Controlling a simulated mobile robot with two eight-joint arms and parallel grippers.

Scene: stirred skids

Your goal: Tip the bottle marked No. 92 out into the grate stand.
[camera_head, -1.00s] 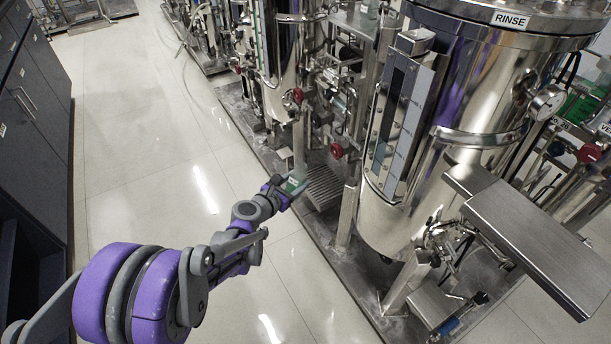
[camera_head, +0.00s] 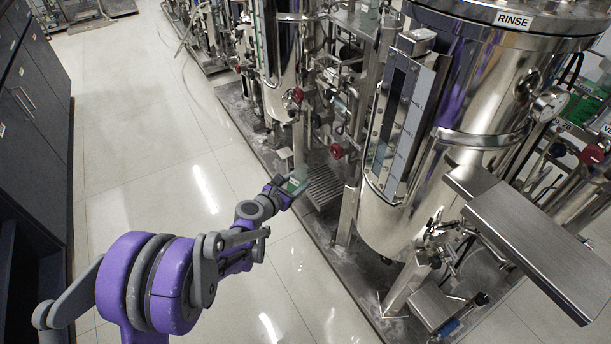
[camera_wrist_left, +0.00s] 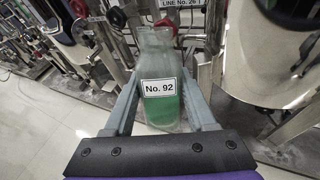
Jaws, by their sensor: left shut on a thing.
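The bottle marked No. 92 (camera_wrist_left: 160,65) is clear with green liquid inside and a white label. It stands close to upright in the left wrist view, between the fingers of my left gripper (camera_wrist_left: 172,100). My left gripper (camera_head: 290,184) is shut on the bottle, which shows small and greenish in the head view (camera_head: 296,181). The grate stand (camera_head: 325,185) is a ribbed metal grate low on the skid, just right of the bottle in the head view. The bottle is at its near left edge; I cannot tell the height gap. My right gripper is not in view.
A large steel vessel marked RINSE (camera_head: 490,90) stands at the right, with a flat metal plate (camera_head: 535,245) in front. Red valve knobs (camera_head: 337,151) stick out near the grate. The tiled floor (camera_head: 150,170) at left is clear, beside dark cabinets (camera_head: 30,110).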

